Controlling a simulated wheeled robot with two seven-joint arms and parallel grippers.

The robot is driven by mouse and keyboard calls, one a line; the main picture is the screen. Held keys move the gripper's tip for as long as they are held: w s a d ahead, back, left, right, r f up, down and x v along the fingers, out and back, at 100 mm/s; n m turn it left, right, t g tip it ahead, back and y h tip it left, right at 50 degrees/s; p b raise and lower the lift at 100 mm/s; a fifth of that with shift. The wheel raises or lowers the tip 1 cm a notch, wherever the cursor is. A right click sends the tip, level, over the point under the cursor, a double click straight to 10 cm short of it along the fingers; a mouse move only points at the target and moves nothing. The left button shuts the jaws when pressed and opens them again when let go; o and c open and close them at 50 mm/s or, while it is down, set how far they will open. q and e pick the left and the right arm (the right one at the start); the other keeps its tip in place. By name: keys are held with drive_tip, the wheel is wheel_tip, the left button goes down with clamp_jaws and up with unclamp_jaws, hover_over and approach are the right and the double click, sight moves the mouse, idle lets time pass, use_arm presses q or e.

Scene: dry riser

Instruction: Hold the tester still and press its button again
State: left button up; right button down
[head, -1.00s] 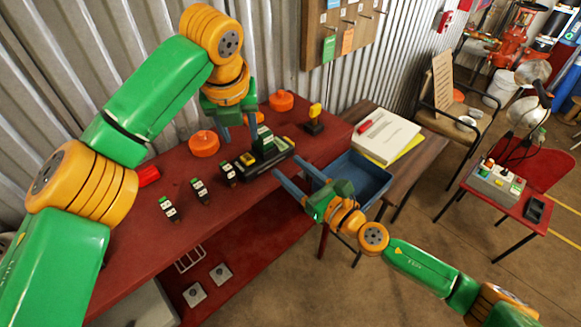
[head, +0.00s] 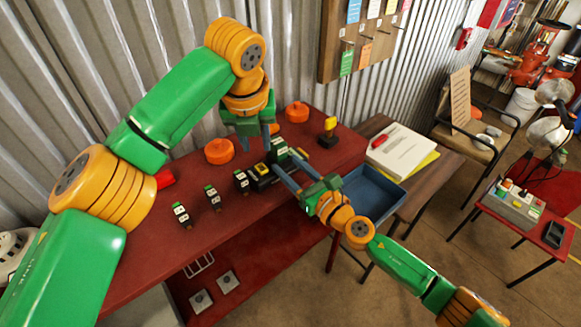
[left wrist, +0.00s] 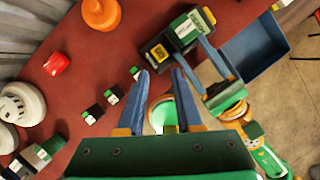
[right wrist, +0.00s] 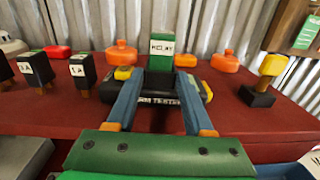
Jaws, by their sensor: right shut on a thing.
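The tester (head: 262,171) is a black block with a yellow button (left wrist: 158,52), on the red bench. A green block labelled like "RELAY" (right wrist: 161,47) stands upright on it. The tester's lettered front (right wrist: 158,100) shows between the fingers of my right gripper (right wrist: 158,82), which is shut on the tester from the bench's front side. My left gripper (left wrist: 161,72) is open and empty above the bench, its fingers pointing down and apart from the button.
Three small black-and-green blocks, one here (head: 212,198), stand left of the tester. Orange domes (head: 219,151) and a yellow-topped black stand (head: 328,132) are on the bench. A blue bin (head: 372,192) lies right of my right gripper. A corrugated wall rises behind.

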use_arm(q)
clamp_jaws()
idle(1.4)
